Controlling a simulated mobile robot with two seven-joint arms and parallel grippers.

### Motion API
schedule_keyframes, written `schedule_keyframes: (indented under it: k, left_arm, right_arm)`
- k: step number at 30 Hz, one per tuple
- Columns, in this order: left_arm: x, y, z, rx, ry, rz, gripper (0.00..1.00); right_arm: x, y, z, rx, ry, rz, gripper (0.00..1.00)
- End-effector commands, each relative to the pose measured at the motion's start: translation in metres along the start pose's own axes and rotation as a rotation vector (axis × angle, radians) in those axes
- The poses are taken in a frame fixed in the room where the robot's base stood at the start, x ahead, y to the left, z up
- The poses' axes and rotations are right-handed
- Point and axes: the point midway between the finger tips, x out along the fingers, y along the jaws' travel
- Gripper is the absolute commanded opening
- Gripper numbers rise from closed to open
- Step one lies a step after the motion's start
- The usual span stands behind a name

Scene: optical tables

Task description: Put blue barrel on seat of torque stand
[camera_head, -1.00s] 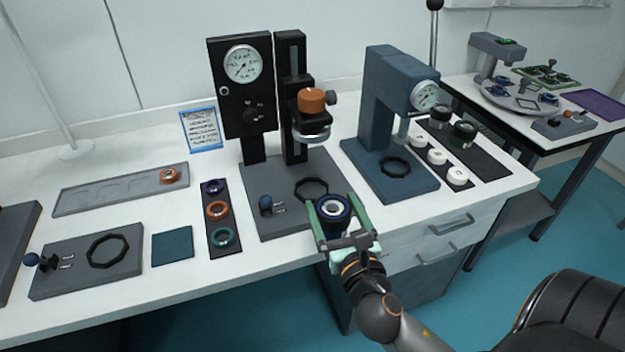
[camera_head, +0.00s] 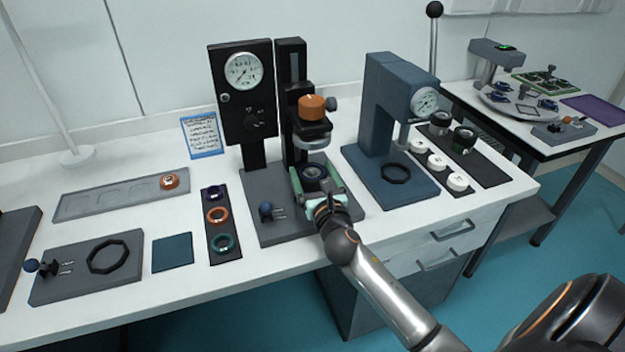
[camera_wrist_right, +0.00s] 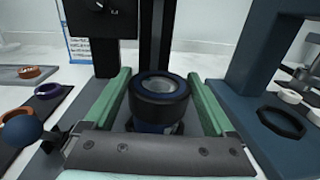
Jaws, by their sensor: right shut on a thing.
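My right gripper (camera_head: 317,190) is shut on the blue barrel (camera_head: 314,173), a short dark cylinder with a blue band and a glassy top. The barrel is upright between the green fingers, also in the right wrist view (camera_wrist_right: 160,98). It is over the base plate of the torque stand (camera_head: 262,190), below the orange-knobbed head (camera_head: 312,107). The octagonal seat is hidden under the barrel and gripper, so I cannot tell whether the barrel touches it. My left gripper is not in view.
The blue press (camera_head: 385,100) stands close on the right, with an octagonal ring on its base. A blue-knobbed clamp (camera_head: 266,209) is on the stand's plate, left of the gripper. A dark strip with several coloured rings (camera_head: 218,215) lies further left.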

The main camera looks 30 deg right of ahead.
Motion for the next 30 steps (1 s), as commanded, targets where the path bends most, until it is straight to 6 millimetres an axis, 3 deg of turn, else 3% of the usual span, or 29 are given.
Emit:
schedule_keyframes:
  k: [2, 13, 14, 16, 26, 30]
  left_arm:
    - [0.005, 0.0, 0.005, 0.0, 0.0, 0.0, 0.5]
    - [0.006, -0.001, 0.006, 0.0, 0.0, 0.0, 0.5]
    - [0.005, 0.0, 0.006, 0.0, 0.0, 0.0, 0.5]
    - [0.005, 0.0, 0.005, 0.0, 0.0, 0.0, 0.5]
    - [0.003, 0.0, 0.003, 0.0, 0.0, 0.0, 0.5]
    - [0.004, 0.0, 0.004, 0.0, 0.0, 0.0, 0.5]
  right_arm:
    - [0.0, 0.0, -0.012, 0.002, 0.0, -0.001, 0.0]
    - [0.0, 0.0, -0.015, -0.002, -0.003, 0.001, 0.0]
    - [0.0, 0.0, -0.015, -0.002, 0.0, 0.0, 0.92]
    - [-0.001, 0.0, -0.015, -0.002, 0.0, 0.0, 0.99]
    - [-0.001, 0.0, -0.01, 0.0, 0.0, 0.0, 1.0]
    - [-0.019, 0.0, -0.014, -0.002, 0.003, 0.001, 1.0]
